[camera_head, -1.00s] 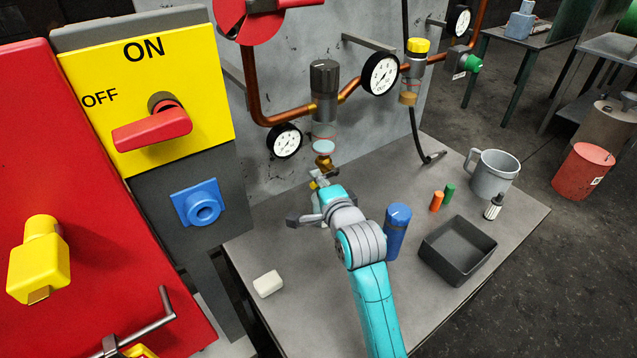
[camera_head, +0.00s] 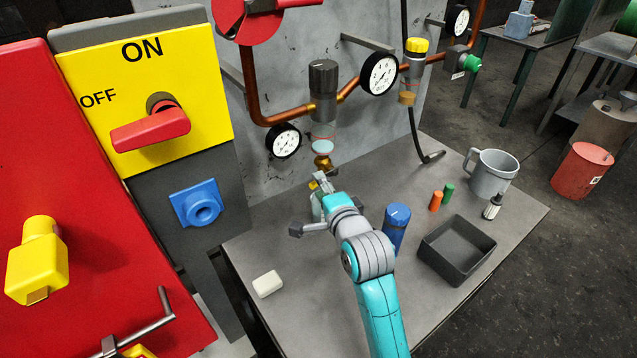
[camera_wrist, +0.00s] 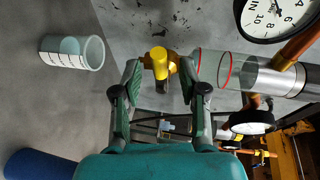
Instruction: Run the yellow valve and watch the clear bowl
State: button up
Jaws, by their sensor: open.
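The clear bowl (camera_head: 323,131) with red rings hangs under a grey-topped unit on the copper pipe; it also shows in the wrist view (camera_wrist: 213,68). Whether it holds liquid I cannot tell. Brass fittings and a pale disc are at its lower end. The yellow valve (camera_wrist: 158,62) sits at the bowl's end in the wrist view; in the camera_head view my gripper mostly hides it. My gripper (camera_wrist: 167,82) is open and empty, its two fingers on either side of the valve's line. The fingertips are close to the valve; contact is unclear.
A graduated clear cup (camera_wrist: 72,53) stands beside the fingers in the wrist view. A blue cylinder (camera_head: 396,228) stands near my arm. A black tray (camera_head: 457,250), grey mug (camera_head: 492,174) and white block (camera_head: 267,284) are on the bench. Gauges (camera_head: 380,74) flank the bowl.

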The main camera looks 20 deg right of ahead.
jog(key=s+r, duration=0.1)
jog(key=s, duration=0.8)
jog(key=shift+d+r, duration=0.2)
jog(key=shift+r, duration=0.15)
jog(key=shift+f, duration=0.1)
jog(key=s+f+n, duration=0.8)
jog(key=s+f, duration=0.6)
jog(key=s, duration=0.5)
jog(key=s+n+g, duration=0.1)
jog(key=s+n, duration=0.7)
jog(key=s, duration=1.4)
jog(key=shift+d+n+h, duration=0.25)
jog(key=shift+n+h, duration=0.05)
jog(key=shift+n, duration=0.1)
